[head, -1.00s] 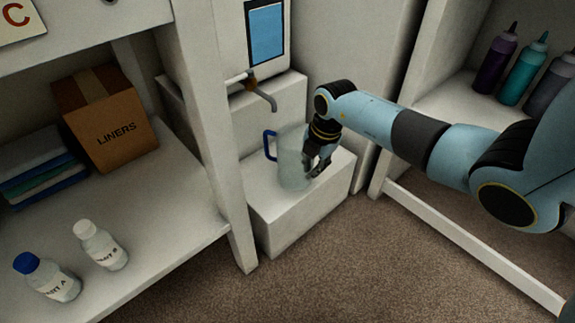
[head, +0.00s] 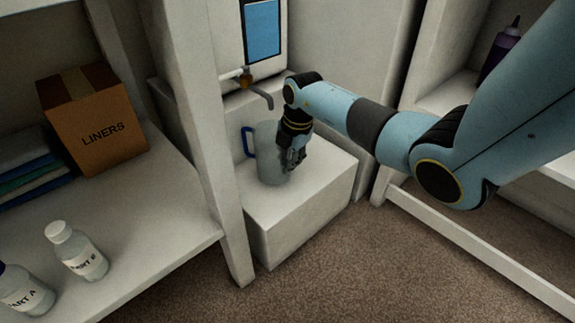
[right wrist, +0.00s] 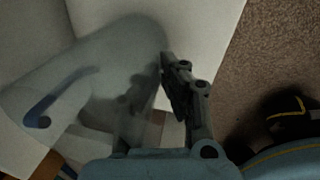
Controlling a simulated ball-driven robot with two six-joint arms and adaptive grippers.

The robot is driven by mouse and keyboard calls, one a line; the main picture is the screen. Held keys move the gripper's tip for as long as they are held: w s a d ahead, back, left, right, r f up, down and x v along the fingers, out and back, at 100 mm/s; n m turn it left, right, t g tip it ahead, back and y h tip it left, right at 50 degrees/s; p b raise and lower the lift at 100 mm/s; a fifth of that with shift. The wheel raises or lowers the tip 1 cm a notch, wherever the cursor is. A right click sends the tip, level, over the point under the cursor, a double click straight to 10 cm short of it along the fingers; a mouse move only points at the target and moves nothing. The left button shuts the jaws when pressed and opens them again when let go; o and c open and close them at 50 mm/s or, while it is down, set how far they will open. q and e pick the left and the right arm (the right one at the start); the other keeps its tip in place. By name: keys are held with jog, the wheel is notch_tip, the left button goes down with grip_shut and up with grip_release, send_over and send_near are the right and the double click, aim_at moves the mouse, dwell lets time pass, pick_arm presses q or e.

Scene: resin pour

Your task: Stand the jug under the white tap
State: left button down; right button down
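The clear jug (head: 268,160) with a blue handle (head: 247,142) is upright at the white block (head: 315,205); I cannot tell whether its base touches the top. My right gripper (head: 292,160) is closed on the jug's right side. In the right wrist view the gripper (right wrist: 160,95) has one finger outside the jug (right wrist: 95,70) and another showing dimly through its clear wall. My left gripper is not in view.
A white dispenser with a blue screen (head: 262,30) stands behind the block. A shelf post (head: 200,120) is close to the left. The left shelf holds a LINERS box (head: 100,135) and two bottles (head: 78,252). A right shelf (head: 450,95) holds a purple bottle (head: 500,50).

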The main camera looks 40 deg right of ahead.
dwell(0.3)
jog(key=shift+f, duration=0.2)
jog(key=c, duration=1.5)
grip_release()
jog(key=shift+r, duration=0.1)
